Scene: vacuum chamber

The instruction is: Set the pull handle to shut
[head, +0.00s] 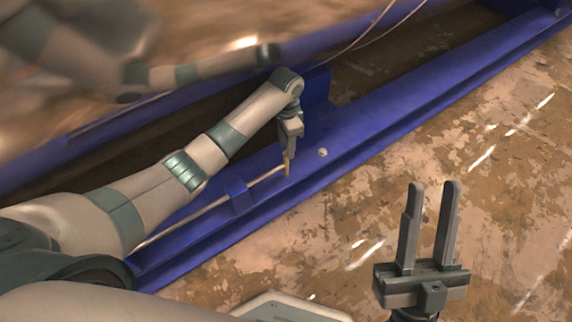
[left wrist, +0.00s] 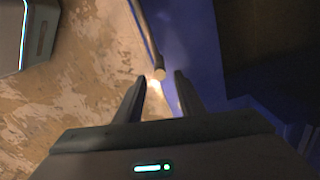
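The pull handle (head: 210,214) is a thin pale rod lying along the blue beam in the head view, passing a small blue bracket. In the left wrist view the rod (left wrist: 148,38) comes down from the top, and its round end lies between my fingertips. My left gripper (head: 288,166) is at the rod's right end, pointing down; it also shows in the left wrist view (left wrist: 159,80). Its fingers are apart, with a gap visible on both sides of the rod end. My right gripper (head: 433,187) is open and empty, over the mottled brown surface.
The long blue beam (head: 400,120) runs diagonally, with a raised blue block (head: 318,92) beside my left wrist. A small round knob (head: 323,153) sits on the beam to the right of my left gripper. The brown surface (head: 500,190) at the right is clear.

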